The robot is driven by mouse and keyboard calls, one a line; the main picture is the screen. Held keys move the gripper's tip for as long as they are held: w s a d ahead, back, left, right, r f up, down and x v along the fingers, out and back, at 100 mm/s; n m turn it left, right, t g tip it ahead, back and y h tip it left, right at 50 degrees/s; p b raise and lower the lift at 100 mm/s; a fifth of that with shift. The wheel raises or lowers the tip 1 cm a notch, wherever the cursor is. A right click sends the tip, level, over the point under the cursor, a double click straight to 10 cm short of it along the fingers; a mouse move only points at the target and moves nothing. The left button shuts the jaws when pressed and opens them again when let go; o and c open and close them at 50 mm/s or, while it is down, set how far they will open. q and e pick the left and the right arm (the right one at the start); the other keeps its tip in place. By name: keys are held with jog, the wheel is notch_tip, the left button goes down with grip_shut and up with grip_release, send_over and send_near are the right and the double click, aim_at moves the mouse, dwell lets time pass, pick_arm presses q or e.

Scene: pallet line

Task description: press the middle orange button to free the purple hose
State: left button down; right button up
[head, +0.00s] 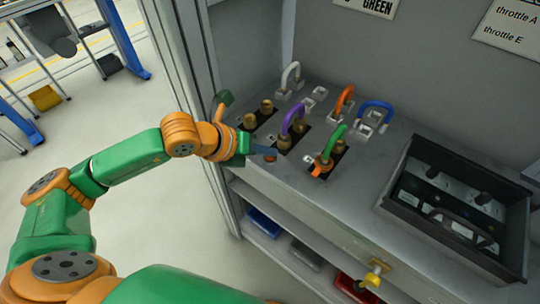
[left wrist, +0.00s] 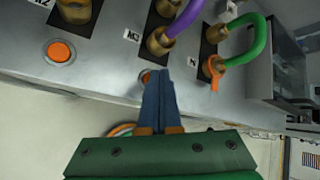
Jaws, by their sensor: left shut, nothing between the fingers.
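The purple hose (head: 293,115) arches between brass fittings on a black plate on the grey bench; its near end shows in the left wrist view (left wrist: 186,20), seated in a brass fitting beside a label reading M3. The middle orange button (head: 270,157) is in front of that plate. In the left wrist view the middle button (left wrist: 146,77) is partly hidden by my fingers. My left gripper (head: 268,151) is shut and empty, its blue fingertips (left wrist: 163,72) right at the button. I cannot tell whether they touch it. My right gripper is not in view.
Another orange button (left wrist: 60,52) lies to the left in the wrist view. A green hose (head: 333,142) with an orange piece at its fitting stands close on the right. White (head: 291,74), orange (head: 345,97) and blue (head: 377,108) loops stand behind. A dark bin (head: 405,210) sits at right.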

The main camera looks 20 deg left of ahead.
pick_arm(q)
jog(key=shift+f+b, duration=0.35)
jog(key=shift+b, duration=0.15)
dwell(0.6)
jog(key=shift+r+p, duration=0.55)
jog(key=shift+r, duration=0.3)
notch_tip(320, 180, up, 5)
jog(key=p, duration=0.3)
dwell(0.3)
